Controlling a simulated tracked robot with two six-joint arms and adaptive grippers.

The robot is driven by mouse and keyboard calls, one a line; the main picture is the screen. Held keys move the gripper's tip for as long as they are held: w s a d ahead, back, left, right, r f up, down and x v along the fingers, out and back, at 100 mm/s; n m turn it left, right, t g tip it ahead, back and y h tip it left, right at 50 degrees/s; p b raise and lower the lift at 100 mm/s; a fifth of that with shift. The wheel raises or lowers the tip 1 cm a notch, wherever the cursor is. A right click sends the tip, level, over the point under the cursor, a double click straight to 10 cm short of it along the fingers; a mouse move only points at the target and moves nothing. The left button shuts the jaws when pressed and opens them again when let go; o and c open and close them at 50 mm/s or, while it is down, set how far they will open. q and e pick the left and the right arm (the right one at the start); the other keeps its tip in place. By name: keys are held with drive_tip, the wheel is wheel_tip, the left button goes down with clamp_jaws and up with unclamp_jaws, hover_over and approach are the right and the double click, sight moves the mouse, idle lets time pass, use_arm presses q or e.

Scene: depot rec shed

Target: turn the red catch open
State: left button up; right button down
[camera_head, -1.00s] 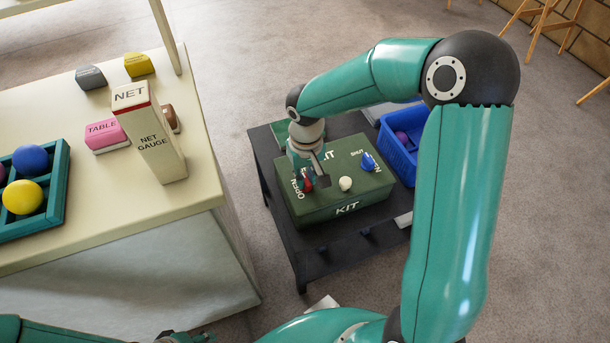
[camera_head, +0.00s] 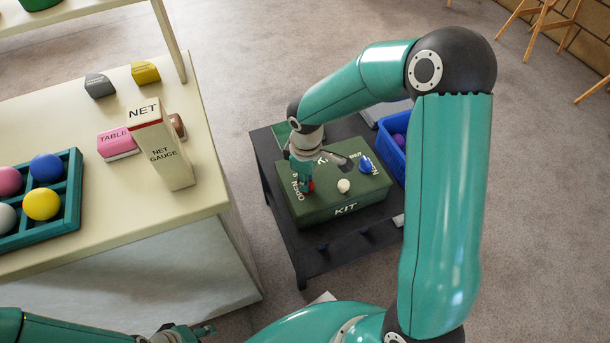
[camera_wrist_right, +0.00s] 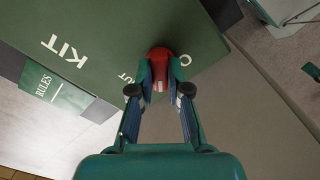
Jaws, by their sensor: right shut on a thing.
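The green kit box (camera_head: 325,208) sits on a low black table. Its lid carries a red catch (camera_head: 311,186), a round cream knob (camera_head: 344,186) and a blue catch (camera_head: 366,166). My right gripper (camera_head: 305,187) points down at the lid and is shut on the red catch. In the right wrist view the red catch (camera_wrist_right: 160,58) is between my fingertips (camera_wrist_right: 160,82). The fingers partly hide the lettering around it, and the catch's exact angle is hard to tell. My left gripper (camera_head: 192,333) shows only partly at the bottom edge, away from the box.
The black table (camera_head: 285,240) also holds a blue crate (camera_head: 388,150) close to the box's right. A cream counter (camera_head: 95,225) on the left bears a NET gauge box (camera_head: 162,152), a pink block (camera_head: 118,144) and a teal ball tray (camera_head: 72,205). Grey floor surrounds the table.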

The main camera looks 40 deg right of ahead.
drive_tip(key=n+p, duration=0.3)
drive_tip(key=n, duration=0.2)
drive_tip(key=shift+w+r, duration=0.1)
drive_tip(key=shift+r, duration=0.05)
drive_tip(key=shift+n+p, duration=0.7)
drive_tip(key=shift+n, duration=0.9)
drive_tip(key=c, duration=1.1)
unclamp_jaws()
wheel_tip(320, 180, up, 12)
drive_tip(key=shift+f, duration=0.2)
